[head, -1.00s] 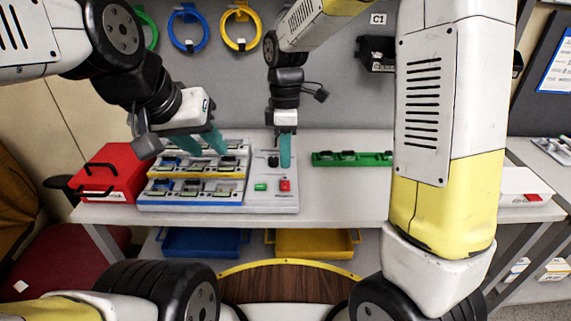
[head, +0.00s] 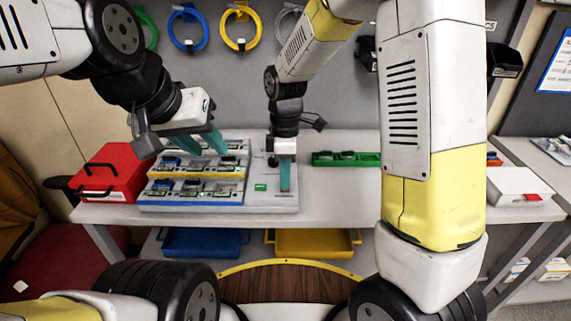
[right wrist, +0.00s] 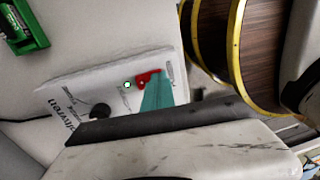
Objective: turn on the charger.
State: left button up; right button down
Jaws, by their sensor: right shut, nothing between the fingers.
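The charger (head: 222,208) is a grey-white unit on the table, with rows of slots on its left and a control panel on its right. The panel has a small green element (head: 261,187). A red switch (right wrist: 146,78) shows beside the green element (right wrist: 127,85) in the right wrist view. In the head view my right gripper hides the switch. My right gripper (head: 285,189) is shut and empty, pointing down over the switch; its teal fingertips (right wrist: 157,96) overlap the switch's edge, and I cannot tell whether they touch. My left gripper (head: 216,148) is open above the slots, apparently empty.
A red toolbox (head: 105,178) stands left of the charger. A green rack (head: 346,159) lies to the right, with clear table between. Blue (head: 200,243) and yellow (head: 312,243) bins sit below the tabletop. A black knob (right wrist: 100,111) rises from the panel.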

jog(key=shift+w, duration=0.1)
jog(key=shift+w+r, duration=0.15)
jog(key=shift+w, duration=0.55)
jog(key=shift+r, duration=0.1)
jog(key=shift+r, duration=0.35)
pick_arm(q)
jog(key=shift+w+d, duration=0.15)
jog(key=shift+d, duration=0.25)
pick_arm(e)
notch_tip(320, 180, up, 13)
jog(key=s, duration=0.1)
jog(key=shift+s, duration=0.4)
jog(key=shift+d+r, duration=0.1)
jog(key=s+d+r+m+t+y, duration=0.2)
jog(key=s+d+r+m+t, duration=0.2)
jog(key=s+d+m+t, duration=0.3)
jog(key=s+d+m, duration=0.5)
jog(key=d+m, duration=0.3)
jog(key=m, duration=0.2)
jog(key=shift+s+t, duration=0.15)
jog(key=shift+t, duration=0.15)
